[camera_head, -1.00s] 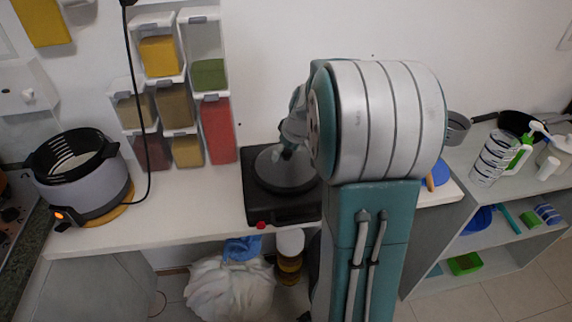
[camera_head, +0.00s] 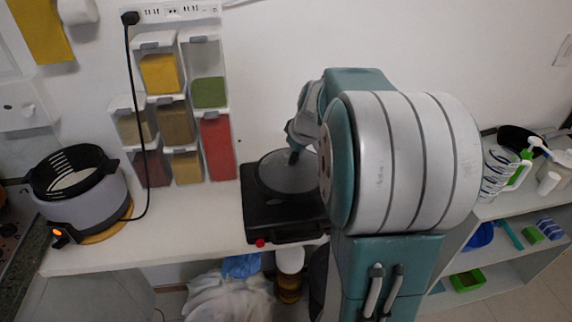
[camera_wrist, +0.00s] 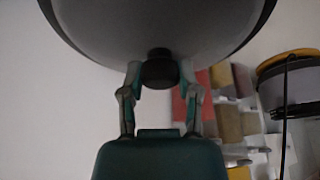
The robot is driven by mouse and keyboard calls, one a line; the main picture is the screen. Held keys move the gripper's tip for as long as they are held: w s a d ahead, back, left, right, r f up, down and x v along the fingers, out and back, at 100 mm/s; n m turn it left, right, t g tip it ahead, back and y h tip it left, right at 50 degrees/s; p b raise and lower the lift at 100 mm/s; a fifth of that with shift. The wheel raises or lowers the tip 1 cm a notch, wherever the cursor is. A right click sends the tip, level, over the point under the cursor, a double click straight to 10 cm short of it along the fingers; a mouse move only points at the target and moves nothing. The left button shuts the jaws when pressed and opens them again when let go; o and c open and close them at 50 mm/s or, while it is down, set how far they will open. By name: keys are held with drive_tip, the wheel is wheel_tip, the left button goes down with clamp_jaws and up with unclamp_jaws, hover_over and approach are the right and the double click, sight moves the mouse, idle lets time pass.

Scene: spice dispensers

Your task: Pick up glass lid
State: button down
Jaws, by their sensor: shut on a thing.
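The glass lid (camera_head: 289,174) is round and dark grey, over the black hot plate (camera_head: 270,219) on the white counter. In the wrist view the lid (camera_wrist: 215,28) fills the top, with its dark round knob (camera_wrist: 160,69) between my fingertips. My gripper (camera_wrist: 160,78) is shut on this knob. In the head view my gripper (camera_head: 294,156) is at the lid's centre, partly hidden by my arm. My arm also hides the lid's right edge. I cannot tell how large any gap under the lid is.
Spice dispensers (camera_head: 170,117) hang on the wall behind, left of the hot plate. A grey cooker (camera_head: 90,190) with a black rim stands at the counter's left. A shelf unit (camera_head: 508,267) with bottles is at the right. The counter between cooker and hot plate is clear.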

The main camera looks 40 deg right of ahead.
sight(298, 158)
drive_tip(key=s+r, duration=0.1)
drive_tip(key=r, duration=0.1)
drive_tip(key=s+d+r, duration=0.1)
drive_tip(key=s+r, duration=0.1)
drive_tip(key=shift+s+r, duration=0.15)
drive_tip(key=shift+s, duration=0.1)
drive_tip(key=s+d+r, duration=0.1)
drive_tip(key=s+r, duration=0.2)
drive_tip(key=s, duration=0.5)
drive_tip(key=shift+d+r, duration=0.15)
drive_tip(key=shift+d, duration=0.2)
drive_tip(key=shift+s, duration=0.15)
